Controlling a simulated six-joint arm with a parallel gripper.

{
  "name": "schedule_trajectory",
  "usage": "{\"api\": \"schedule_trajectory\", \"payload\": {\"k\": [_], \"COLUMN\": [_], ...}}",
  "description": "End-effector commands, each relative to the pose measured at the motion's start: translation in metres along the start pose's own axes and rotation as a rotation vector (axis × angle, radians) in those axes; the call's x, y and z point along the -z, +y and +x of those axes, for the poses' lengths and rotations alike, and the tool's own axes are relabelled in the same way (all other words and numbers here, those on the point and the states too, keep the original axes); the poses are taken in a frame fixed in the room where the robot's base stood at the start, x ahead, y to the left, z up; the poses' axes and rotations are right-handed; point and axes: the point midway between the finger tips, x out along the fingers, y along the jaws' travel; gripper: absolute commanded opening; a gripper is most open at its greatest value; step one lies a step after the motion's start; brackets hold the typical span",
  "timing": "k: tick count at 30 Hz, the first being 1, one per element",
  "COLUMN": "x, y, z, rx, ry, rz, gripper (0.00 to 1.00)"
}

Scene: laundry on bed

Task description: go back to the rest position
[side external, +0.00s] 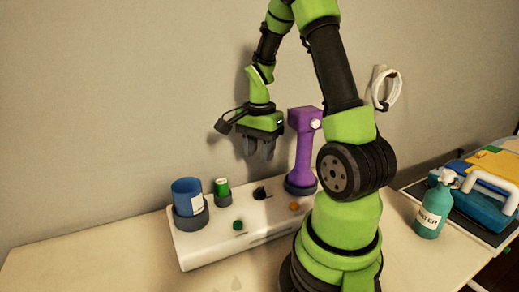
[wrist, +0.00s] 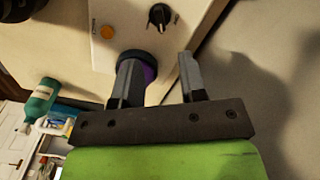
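My gripper (side external: 259,152) hangs in the air above the back of the white station (side external: 205,247), left of the upright purple handheld device (side external: 303,140). Its fingers point down. In the wrist view my gripper (wrist: 158,68) has its two fingers spread apart with nothing held between them. The purple device stands in a dark round holder at the right end of the station. In the wrist view it is mostly hidden behind the left finger, with only a purple edge (wrist: 151,73) showing.
The station also bears a blue canister (side external: 186,190), a small green cylinder (side external: 222,187), a black knob (wrist: 159,15) and an orange button (wrist: 107,33). The wall is close behind.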

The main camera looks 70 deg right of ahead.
Motion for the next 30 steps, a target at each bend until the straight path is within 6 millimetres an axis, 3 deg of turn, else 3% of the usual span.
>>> {"api": "schedule_trajectory", "payload": {"k": [10,14,20,24,30], "x": [-0.001,-0.016,-0.078,-0.125,-0.172], "y": [-0.001,-0.005,-0.001,0.021,0.067], "z": [-0.001,-0.019,-0.078,-0.114,-0.145], "rx": [0.004,0.047,0.213,0.352,0.550], "ry": [0.001,0.015,0.057,0.085,0.118], "rz": [-0.007,-0.096,-0.465,-0.766,-1.155], "gripper": [0.38,0.38,0.38,0.38,0.38]}}
